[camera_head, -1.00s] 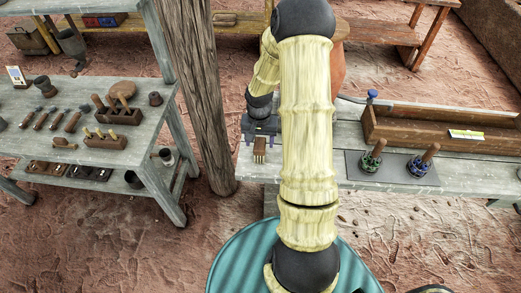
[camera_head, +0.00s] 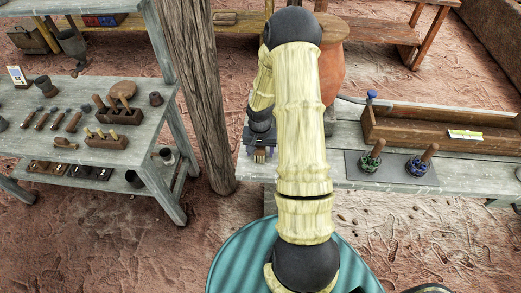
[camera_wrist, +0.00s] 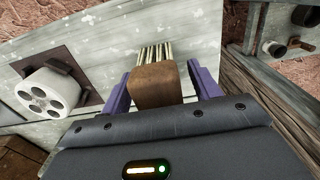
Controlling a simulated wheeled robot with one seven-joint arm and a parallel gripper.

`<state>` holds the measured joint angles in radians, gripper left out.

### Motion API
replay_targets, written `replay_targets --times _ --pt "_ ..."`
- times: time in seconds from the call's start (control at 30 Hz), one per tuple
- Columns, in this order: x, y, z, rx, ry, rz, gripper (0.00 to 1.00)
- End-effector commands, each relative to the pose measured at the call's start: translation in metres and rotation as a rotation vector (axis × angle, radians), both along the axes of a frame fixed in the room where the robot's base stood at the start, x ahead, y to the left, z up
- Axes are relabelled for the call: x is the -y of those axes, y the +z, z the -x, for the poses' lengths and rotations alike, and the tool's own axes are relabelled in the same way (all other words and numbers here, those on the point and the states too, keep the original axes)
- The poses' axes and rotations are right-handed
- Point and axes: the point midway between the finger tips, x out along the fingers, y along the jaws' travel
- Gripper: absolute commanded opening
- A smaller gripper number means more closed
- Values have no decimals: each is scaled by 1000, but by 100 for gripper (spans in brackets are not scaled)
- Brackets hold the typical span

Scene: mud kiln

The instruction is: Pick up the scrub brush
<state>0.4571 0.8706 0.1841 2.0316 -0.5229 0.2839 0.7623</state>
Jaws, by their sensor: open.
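The scrub brush, a brown wooden block (camera_wrist: 157,86) with pale bristles (camera_wrist: 154,55), sits between my gripper's two purple fingers in the wrist view. My gripper (camera_wrist: 162,82) is open, with one finger on each side of the block; a gap shows on the right, and contact on the left cannot be told. In the head view my gripper (camera_head: 259,143) is low over the left end of the grey bench (camera_head: 335,172). The brush's pale bristles (camera_head: 260,156) show just below it there, while its block is hidden.
A white holed cylinder (camera_wrist: 47,92) stands beside the brush in the wrist view. A wooden post (camera_head: 208,100) and a tool-laden shelf (camera_head: 85,155) stand left.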

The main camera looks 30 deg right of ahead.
Motion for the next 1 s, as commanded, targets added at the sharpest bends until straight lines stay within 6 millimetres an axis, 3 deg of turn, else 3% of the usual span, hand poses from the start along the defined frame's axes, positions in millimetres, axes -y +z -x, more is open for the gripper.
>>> replay_targets --times 0.17,0.43,0.77,1.0 --pt "0 0 0 0 0 0 62" --pt "0 0 0 0 0 0 13" --pt "0 3 0 1 0 1 12" --pt "1 32 -1 6 0 2 12"
